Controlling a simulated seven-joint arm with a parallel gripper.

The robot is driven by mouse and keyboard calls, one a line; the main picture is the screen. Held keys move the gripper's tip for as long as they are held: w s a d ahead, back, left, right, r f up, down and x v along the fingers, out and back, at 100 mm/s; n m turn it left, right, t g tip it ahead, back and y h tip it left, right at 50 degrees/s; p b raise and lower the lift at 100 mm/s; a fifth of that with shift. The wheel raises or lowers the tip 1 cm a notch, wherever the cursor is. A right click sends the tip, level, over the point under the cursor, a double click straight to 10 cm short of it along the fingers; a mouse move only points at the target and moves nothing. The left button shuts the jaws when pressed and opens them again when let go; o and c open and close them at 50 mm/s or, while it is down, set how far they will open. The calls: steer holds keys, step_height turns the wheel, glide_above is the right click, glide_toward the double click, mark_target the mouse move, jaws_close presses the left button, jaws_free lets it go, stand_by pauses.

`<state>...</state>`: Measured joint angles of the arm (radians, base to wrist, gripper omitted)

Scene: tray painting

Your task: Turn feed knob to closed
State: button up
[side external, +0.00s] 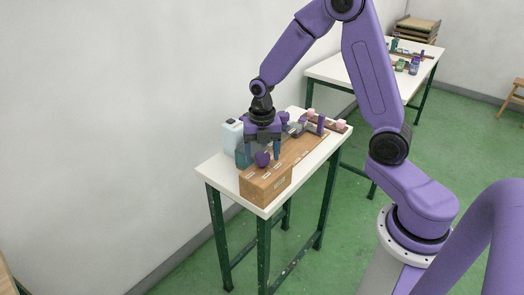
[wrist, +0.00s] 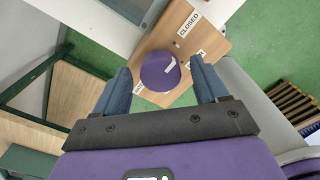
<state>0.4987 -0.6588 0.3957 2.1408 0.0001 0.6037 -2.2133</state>
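The feed knob (wrist: 158,73) is a round purple knob with a white line on its face, on a wooden-brown panel (wrist: 215,45). In the wrist view the line slants up and right of the knob's centre. A CLOSED label (wrist: 188,24) sits up and right of the knob. My gripper (wrist: 160,68) is open, with one blue-grey finger to each side of the knob and visible gaps between. In the side view my gripper (side external: 263,147) points down over the near end of the brown box (side external: 266,187), with the purple knob (side external: 262,159) low between the fingers.
Two other labels near the knob are partly hidden by my fingers. A pale container (side external: 232,134) stands left of my gripper on the white table (side external: 213,172). Small items, including pink pieces (side external: 340,126), lie at the table's far end. A second table stands behind.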

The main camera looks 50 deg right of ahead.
mark_target(262, 157)
steer(key=shift+r, duration=0.1)
step_height(262, 157, up, 17)
steer(key=shift+r, duration=0.15)
stand_by(0.4)
steer(key=s+a+f+m, duration=0.3)
steer(key=s+a+m, duration=0.4)
steer(key=s, duration=0.5)
steer(key=s+f+m, duration=0.2)
steer(key=s+m, duration=0.1)
steer(key=s, duration=0.4)
steer(key=s+f+m, duration=0.2)
steer(key=s+m, duration=0.2)
steer(key=s, duration=0.3)
steer(key=shift+d+f+m, duration=0.15)
steer(key=shift+f+m, duration=0.15)
steer(key=shift+f, duration=0.1)
